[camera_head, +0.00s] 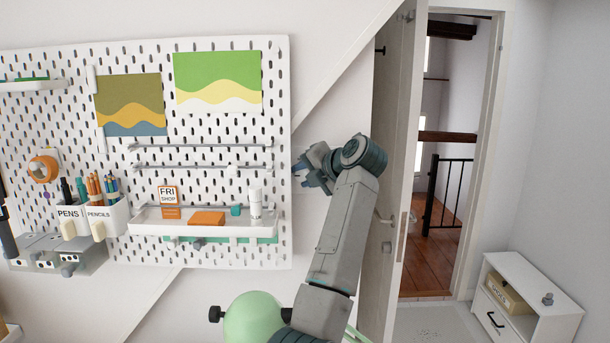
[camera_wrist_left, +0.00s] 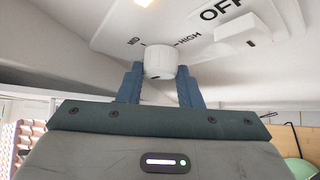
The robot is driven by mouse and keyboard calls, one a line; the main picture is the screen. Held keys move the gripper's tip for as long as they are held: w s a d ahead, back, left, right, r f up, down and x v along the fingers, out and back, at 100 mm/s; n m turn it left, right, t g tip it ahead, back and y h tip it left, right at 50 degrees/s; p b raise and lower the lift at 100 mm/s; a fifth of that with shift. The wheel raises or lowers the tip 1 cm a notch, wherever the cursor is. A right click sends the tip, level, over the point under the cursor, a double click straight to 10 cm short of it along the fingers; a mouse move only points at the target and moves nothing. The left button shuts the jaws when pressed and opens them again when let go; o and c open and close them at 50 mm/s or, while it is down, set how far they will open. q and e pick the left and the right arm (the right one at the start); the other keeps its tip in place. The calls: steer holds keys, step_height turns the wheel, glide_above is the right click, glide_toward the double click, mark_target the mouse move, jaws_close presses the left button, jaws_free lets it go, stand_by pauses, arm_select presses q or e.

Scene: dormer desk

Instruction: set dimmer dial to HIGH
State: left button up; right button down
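The dimmer dial (camera_wrist_left: 158,61) is a white round knob on a white plate (camera_wrist_left: 110,22) with printed words MID, HIGH and OFF in the left wrist view. HIGH is printed just right of the dial, MID to its left. A small dark mark shows on the knob's near end; I cannot tell which setting it points to. My left gripper (camera_wrist_left: 159,78) has one blue finger on each side of the dial, apparently touching it. In the head view my left gripper (camera_head: 304,176) is at the wall, right of the pegboard, and hides the dial. My right gripper is not in view.
The pegboard (camera_head: 205,125) holds a tray (camera_head: 150,227), pen cups (camera_head: 97,220) and rods close left of my left gripper. An open door (camera_head: 397,140) stands to the right. A white cabinet (camera_head: 545,315) is at lower right. A green rounded object (camera_head: 253,318) is below.

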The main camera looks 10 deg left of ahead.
arm_select(q)
steer(key=c, duration=0.4)
steer(key=shift+o, duration=0.2)
steer(key=shift+f+m+y+b, duration=0.3)
steer(key=shift+m+y, duration=0.2)
steer(key=shift+y, duration=0.3)
steer(key=m+y+b, duration=0.1)
steer(key=b, duration=0.1)
steer(key=m+t+y+b, duration=0.1)
steer(key=b, duration=0.2)
steer(key=shift+d+f+b, duration=0.1)
steer(key=shift+f+b, duration=0.2)
steer(key=shift+r+m+t+y+b, duration=0.1)
steer(key=shift+m+t+y+b, duration=0.25)
steer(key=shift+b, duration=0.3)
steer(key=shift+r+m+b, duration=0.1)
steer(key=shift+m+b, duration=0.15)
steer(key=shift+b, duration=0.05)
